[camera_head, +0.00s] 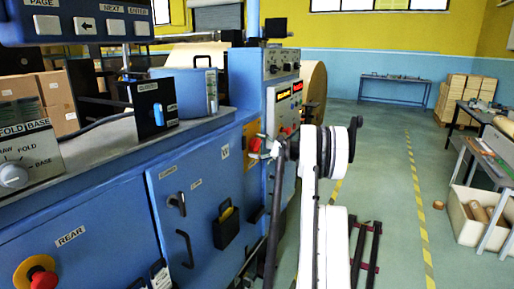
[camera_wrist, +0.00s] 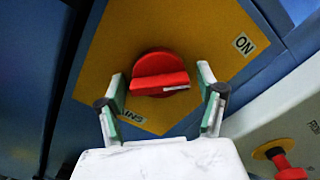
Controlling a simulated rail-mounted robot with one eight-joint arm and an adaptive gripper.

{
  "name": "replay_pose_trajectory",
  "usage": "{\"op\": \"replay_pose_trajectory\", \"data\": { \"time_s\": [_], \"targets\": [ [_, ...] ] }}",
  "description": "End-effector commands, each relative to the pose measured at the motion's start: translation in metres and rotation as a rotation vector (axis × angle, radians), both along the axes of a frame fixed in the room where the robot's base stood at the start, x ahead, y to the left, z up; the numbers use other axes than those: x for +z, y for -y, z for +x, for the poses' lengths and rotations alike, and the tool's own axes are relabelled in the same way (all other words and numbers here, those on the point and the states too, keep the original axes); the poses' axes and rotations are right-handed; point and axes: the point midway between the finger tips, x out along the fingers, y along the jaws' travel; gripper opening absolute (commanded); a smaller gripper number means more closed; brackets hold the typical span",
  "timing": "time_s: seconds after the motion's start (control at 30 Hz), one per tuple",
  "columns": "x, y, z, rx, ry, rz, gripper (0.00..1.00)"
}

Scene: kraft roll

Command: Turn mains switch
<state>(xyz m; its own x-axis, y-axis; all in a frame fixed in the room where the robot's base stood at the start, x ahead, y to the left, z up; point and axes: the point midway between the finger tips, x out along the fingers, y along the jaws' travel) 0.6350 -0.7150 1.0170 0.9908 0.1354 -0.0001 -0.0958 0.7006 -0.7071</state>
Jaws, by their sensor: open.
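The mains switch (camera_wrist: 160,75) is a red rotary knob on a yellow plate (camera_wrist: 200,30). Its grip bar lies nearly level across the wrist view, with a white mark near the right end. An "ON" label (camera_wrist: 243,43) is at the upper right of the plate; a partly hidden label ending in "NS" is at the lower left. My gripper (camera_wrist: 161,82) is open, one finger on each side of the knob, with visible gaps at both sides. In the head view my gripper (camera_head: 264,149) is at the red knob (camera_head: 255,144) on the blue machine's side.
A red button on a yellow base (camera_wrist: 283,163) is at the lower right of the wrist view. The blue machine (camera_head: 110,230) has handles, a control panel (camera_head: 283,65) and another red stop button (camera_head: 36,275).

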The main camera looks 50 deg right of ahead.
Motion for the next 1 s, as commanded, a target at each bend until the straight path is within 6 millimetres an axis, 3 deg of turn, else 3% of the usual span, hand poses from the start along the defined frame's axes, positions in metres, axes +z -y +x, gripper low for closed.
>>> {"op": "replay_pose_trajectory", "data": {
  "time_s": [0.23, 0.6, 1.0],
  "targets": [
    [0.0, -0.0001, 0.0006, 0.0, 0.0, 0.0, 0.7],
    [0.0, -0.0002, 0.0005, 0.0, 0.0, 0.0, 0.24],
    [-0.0008, 0.0001, 0.0004, 0.0, 0.013, -0.093, 0.24]
  ]
}}
